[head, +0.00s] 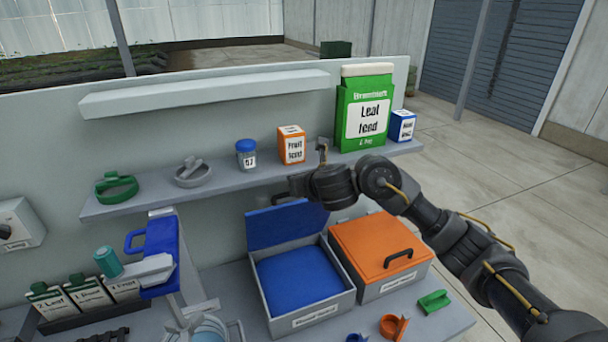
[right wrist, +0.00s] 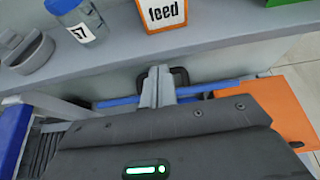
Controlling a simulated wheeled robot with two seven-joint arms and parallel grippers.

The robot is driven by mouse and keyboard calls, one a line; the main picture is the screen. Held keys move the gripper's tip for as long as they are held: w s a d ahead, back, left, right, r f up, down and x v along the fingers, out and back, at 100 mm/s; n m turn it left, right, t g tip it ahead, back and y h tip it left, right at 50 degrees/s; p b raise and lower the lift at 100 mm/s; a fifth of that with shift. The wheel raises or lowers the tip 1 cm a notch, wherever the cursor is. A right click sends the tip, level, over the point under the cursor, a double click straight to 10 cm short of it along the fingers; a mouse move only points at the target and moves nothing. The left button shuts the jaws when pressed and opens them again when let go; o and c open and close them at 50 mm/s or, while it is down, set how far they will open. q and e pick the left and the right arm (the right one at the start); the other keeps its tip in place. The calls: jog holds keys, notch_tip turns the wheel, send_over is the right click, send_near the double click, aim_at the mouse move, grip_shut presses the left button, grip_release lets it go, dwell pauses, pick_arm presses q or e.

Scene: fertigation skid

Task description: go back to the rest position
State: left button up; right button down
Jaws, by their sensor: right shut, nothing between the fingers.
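My right arm comes in from the right in the head view. Its gripper (head: 285,191) is in front of the shelf's front edge, just above the raised lid of the blue box (head: 278,228). In the right wrist view the gripper's grey fingers (right wrist: 158,85) are together with nothing between them. A black handle (right wrist: 180,77) shows behind the fingertips; I cannot tell if they touch it. My left gripper is in neither view.
The shelf (head: 225,182) carries a blue-capped jar (head: 246,154), an orange Fruit feed box (head: 291,145) and a green Leaf feed bag (head: 364,112). Below stand the open blue box and a closed orange-lidded box (head: 372,244). A blue jug (head: 157,250) stands left. Open floor lies right.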

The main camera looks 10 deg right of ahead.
jog(key=s+f+m+g, duration=0.3)
jog(key=s+f+m, duration=1.3)
jog(key=f, duration=0.1)
jog(key=s+d+f+m+g+h, duration=0.1)
jog(key=s+d+f+m+g, duration=0.1)
jog(key=s+d+f+m, duration=0.5)
jog(key=s+f+m+g, duration=0.15)
jog(key=s+m, duration=0.45)
jog(key=s, duration=0.6)
jog(key=s+d+f+m+g+h, duration=0.1)
jog(key=s+d+f+m+g, duration=0.1)
jog(key=s+d+f+m, duration=0.5)
jog(key=s+a+f+g+b, duration=0.1)
jog(key=s+f+b, duration=0.25)
jog(key=f, duration=1.25)
jog(key=s+a+f+g+b, duration=0.15)
jog(key=f+b, duration=0.35)
jog(key=f, duration=1.1)
jog(key=s+d+f+b, duration=0.1)
jog(key=s+f+b, duration=0.1)
jog(key=s+f, duration=0.6)
jog(key=s+d+f+b, duration=0.1)
jog(key=s+f+b, duration=0.2)
jog(key=s+f, duration=0.5)
notch_tip(320, 180, down, 5)
jog(key=shift+d+g+b, duration=0.2)
jog(key=shift+g+b, duration=0.1)
